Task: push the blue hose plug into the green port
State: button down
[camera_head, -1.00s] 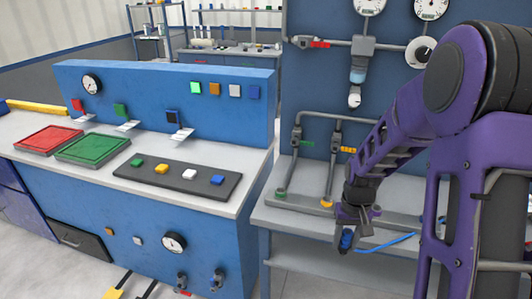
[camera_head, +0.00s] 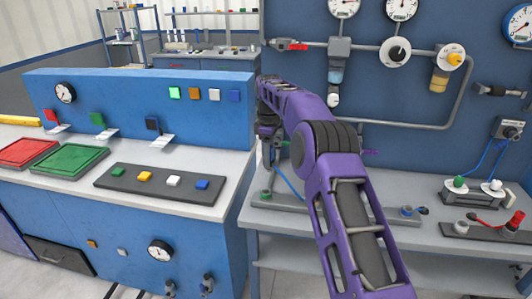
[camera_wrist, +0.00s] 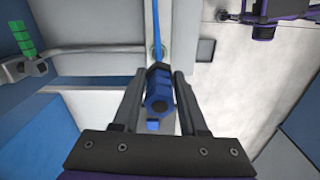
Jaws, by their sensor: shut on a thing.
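My gripper (camera_head: 267,150) is shut on the blue hose plug (camera_wrist: 158,92), which sits between the two fingers in the wrist view. A thin blue hose runs from the plug up the wrist view, and it also hangs below my gripper in the head view. A green-ringed port (camera_wrist: 151,55) lies just beyond the plug in the wrist view, partly covered by the hose and plug.
A green valve handle (camera_wrist: 25,38) on a pipe stands at the left of the wrist view. A blue console (camera_head: 140,105) is left of my gripper, with a dark strip of coloured buttons (camera_head: 160,190). Gauges and pipes cover the blue back panel (camera_head: 375,110).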

jog(key=shift+w+a+r+n, duration=0.3)
jog(key=shift+a+r+n, duration=0.15)
jog(key=shift+n, duration=0.15)
jog(key=shift+f+b, duration=0.65)
jog(key=shift+f, duration=3.9)
jog(key=shift+f+b, duration=0.3)
jog(key=shift+f, duration=1.35)
jog(key=shift+c, duration=1.9)
grip_release()
